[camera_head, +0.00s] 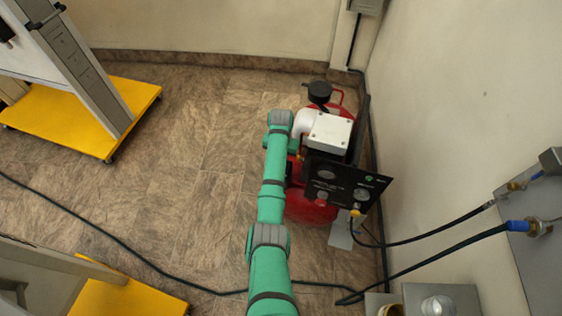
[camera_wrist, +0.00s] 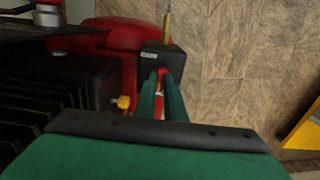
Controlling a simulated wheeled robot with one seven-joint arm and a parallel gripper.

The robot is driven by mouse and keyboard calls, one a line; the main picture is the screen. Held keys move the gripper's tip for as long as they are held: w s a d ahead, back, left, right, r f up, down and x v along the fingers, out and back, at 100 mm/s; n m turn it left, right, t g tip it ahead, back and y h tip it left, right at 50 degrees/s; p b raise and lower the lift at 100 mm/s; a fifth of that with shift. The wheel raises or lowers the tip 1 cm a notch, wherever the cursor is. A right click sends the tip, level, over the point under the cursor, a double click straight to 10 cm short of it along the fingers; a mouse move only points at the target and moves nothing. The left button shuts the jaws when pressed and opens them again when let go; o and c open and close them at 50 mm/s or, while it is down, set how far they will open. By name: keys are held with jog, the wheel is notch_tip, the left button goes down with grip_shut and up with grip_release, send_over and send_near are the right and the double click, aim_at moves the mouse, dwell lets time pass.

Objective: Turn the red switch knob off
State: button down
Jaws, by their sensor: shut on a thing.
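The red switch knob (camera_wrist: 161,73) shows as a small red patch between my fingers in the wrist view, just below a black switch box (camera_wrist: 160,57). My gripper (camera_wrist: 162,80) has its two green fingers shut on the knob, one on each side. The fingers cover most of the knob, so its exact turn cannot be seen. The box sits beside the red tank (camera_wrist: 115,32) of the compressor. In the head view the compressor's red tank (camera_head: 312,208) is partly behind my green arm; the knob and fingertips cannot be made out there.
A black gauge panel (camera_head: 343,184) and a white box (camera_head: 329,130) are on the compressor, close to the right wall. Black hoses (camera_head: 430,237) run from the panel side to wall fittings. A yellow-based stand (camera_head: 75,122) is at the left. Tiled floor between is clear apart from a cable (camera_head: 120,245).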

jog(key=c, duration=1.8)
grip_release()
jog(key=shift+c, duration=0.2)
notch_tip(320, 180, up, 11)
jog(key=shift+f, duration=0.15)
